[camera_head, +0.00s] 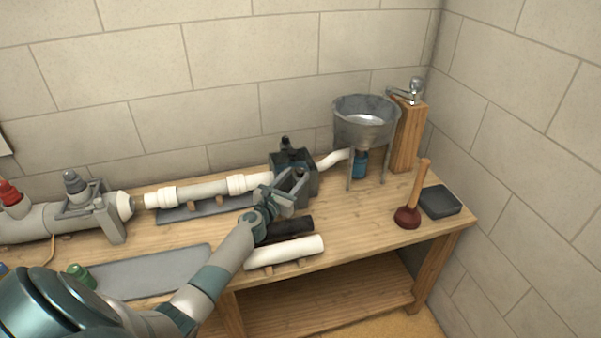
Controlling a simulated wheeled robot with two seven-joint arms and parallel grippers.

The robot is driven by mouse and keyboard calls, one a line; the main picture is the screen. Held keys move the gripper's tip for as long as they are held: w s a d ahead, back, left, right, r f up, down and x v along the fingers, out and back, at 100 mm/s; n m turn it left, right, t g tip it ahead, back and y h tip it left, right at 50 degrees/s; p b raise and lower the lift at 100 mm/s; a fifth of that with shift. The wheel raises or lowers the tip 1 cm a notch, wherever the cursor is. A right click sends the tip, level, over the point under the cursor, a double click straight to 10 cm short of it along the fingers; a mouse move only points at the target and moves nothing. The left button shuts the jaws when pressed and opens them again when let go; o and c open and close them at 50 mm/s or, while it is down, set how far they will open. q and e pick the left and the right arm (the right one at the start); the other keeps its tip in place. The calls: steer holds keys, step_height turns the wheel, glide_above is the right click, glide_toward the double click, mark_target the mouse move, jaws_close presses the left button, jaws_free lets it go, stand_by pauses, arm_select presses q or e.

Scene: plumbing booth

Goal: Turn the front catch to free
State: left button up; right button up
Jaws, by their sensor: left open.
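A dark grey clamp block (309,184) stands on the bench at the right end of the white pipe (205,190). A dark knob (285,143) stands up at its back. The front catch cannot be told apart clearly, as my left gripper covers much of the block's front. My left gripper (296,182) is open, with its fingers at the front of the block. I cannot tell whether they touch it. My right gripper is not in view.
A metal basin (364,123) on legs, a wooden post with a tap (408,135), a plunger (408,217) and a dark tray (440,202) stand to the right. A black tube (291,228) and a white tube (285,252) lie in front. A grey mat (150,270) lies front left.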

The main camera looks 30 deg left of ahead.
mark_target(298, 174)
arm_select(q)
steer(key=shift+w+a+b, duration=0.1)
steer(key=shift+w+b, duration=0.2)
steer(key=shift+w, duration=1.65)
steer(key=shift+c, duration=0.4)
steer(key=c, duration=1)
